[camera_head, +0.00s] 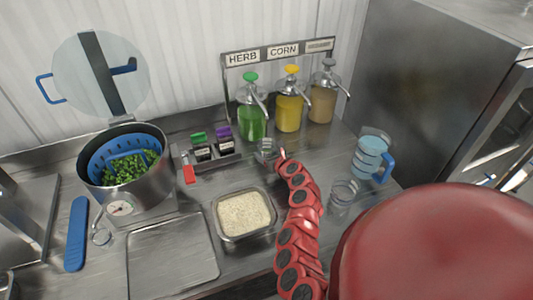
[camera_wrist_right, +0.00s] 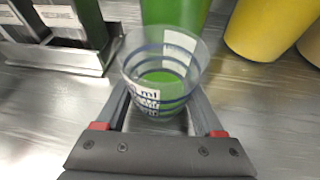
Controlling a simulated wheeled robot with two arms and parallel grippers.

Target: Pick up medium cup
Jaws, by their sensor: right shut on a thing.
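A clear measuring cup with dark rings and "ml" print (camera_wrist_right: 162,75) stands between the fingers of my right gripper (camera_wrist_right: 163,112) in the right wrist view. The gripper is shut on it. In the head view this cup (camera_head: 265,149) shows at the tip of my red right arm, in front of the green bottle; the right gripper (camera_head: 272,156) is small there. I cannot tell whether the cup touches the counter. Another clear cup (camera_head: 344,194) stands on the counter right of my arm. My left gripper is not in view.
Green (camera_head: 251,122), yellow (camera_head: 289,112) and tan (camera_head: 322,103) pump bottles stand behind the cup. A blue-handled jug (camera_head: 370,157) is at the right. A rice tray (camera_head: 243,216), a small bottle rack (camera_head: 212,154) and a pot of greens (camera_head: 128,170) are left of my arm.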

